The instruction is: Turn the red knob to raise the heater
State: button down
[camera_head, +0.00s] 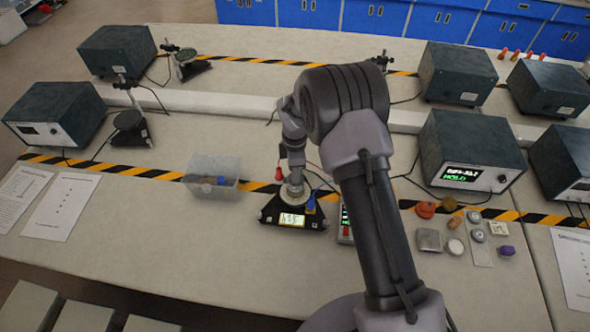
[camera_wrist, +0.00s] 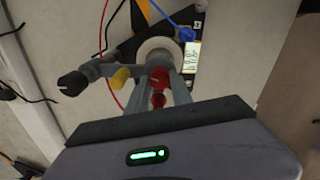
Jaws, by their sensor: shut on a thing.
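The red knob (camera_wrist: 158,77) is on a grey stand, between the two fingers of my gripper (camera_wrist: 157,92) in the wrist view; my gripper is shut on it. A second red part shows just below it between the fingers. A yellow knob (camera_wrist: 121,76) and a black knob (camera_wrist: 72,84) sit on the same stand to the left. The pale round top (camera_wrist: 158,52) of the device lies beyond. In the head view the black base with a lit display (camera_head: 292,220) stands below my wrist, with a small red part (camera_head: 278,174) beside it. My arm partly covers the stand there.
A clear plastic bin (camera_head: 211,178) stands left of the device. Several small weights and caps (camera_head: 455,245) lie at right, near a dark box with a lit panel (camera_head: 462,172). Red and blue wires (camera_wrist: 175,18) run close to the stand.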

jog(key=shift+n, duration=2)
jog(key=c, duration=1.1)
grip_release()
jog(key=shift+r, duration=0.1)
notch_tip(320, 180, up, 17)
jog(key=shift+r+p, duration=0.2)
jog(key=shift+p, duration=1)
